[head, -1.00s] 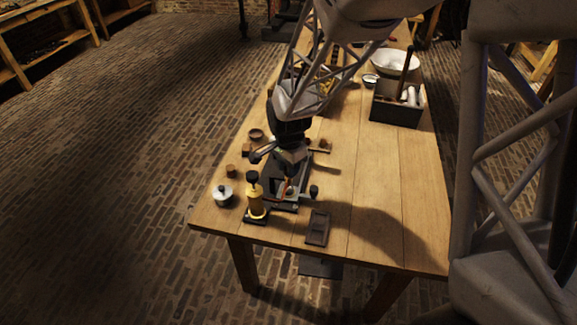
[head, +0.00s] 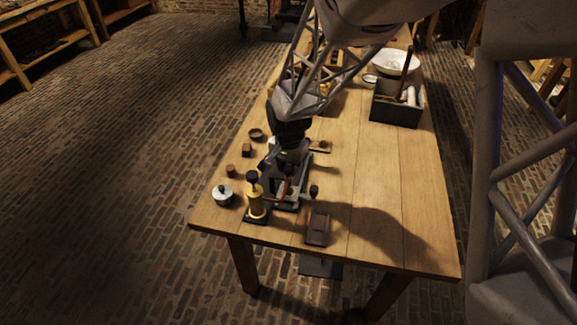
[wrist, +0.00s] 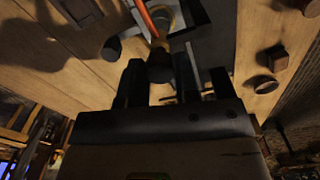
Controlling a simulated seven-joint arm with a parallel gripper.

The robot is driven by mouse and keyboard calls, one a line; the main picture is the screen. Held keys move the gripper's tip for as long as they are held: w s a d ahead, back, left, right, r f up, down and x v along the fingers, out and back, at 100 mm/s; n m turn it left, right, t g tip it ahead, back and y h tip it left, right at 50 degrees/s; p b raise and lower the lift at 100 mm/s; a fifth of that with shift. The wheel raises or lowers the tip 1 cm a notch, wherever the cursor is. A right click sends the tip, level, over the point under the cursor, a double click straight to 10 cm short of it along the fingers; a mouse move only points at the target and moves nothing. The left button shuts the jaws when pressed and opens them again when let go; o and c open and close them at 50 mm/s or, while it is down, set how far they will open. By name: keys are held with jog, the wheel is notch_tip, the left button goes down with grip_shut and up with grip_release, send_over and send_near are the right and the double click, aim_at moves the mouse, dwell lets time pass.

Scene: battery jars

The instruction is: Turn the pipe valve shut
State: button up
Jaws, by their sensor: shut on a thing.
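The pipe valve assembly (head: 284,203) sits on a dark base near the table's front left, with a thin orange-red bar across it. A yellow cylinder (head: 255,205) with a black knob stands upright at its left. My gripper (head: 286,172) reaches down over the assembly from behind. In the wrist view, the fingers (wrist: 160,72) close around a dark rounded part, apparently the valve handle, just below a brass piece (wrist: 166,17) and the orange bar (wrist: 146,20). The fingers hide much of the contact, so the handle's exact angle cannot be told.
A lidded pale jar (head: 222,196) and small brown blocks (head: 231,171) stand at the left. A dark rectangular tray (head: 317,230) lies at the front. The table's right middle is clear.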

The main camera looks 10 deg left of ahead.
aim_at(288, 168)
jog(key=n, duration=0.3)
jog(key=shift+n, duration=0.4)
jog(key=n, duration=0.3)
jog(key=shift+n, duration=0.3)
jog(key=n, duration=0.6)
jog(key=o, duration=0.9)
jog(key=shift+r, duration=0.15)
jog(key=shift+r, duration=3.8)
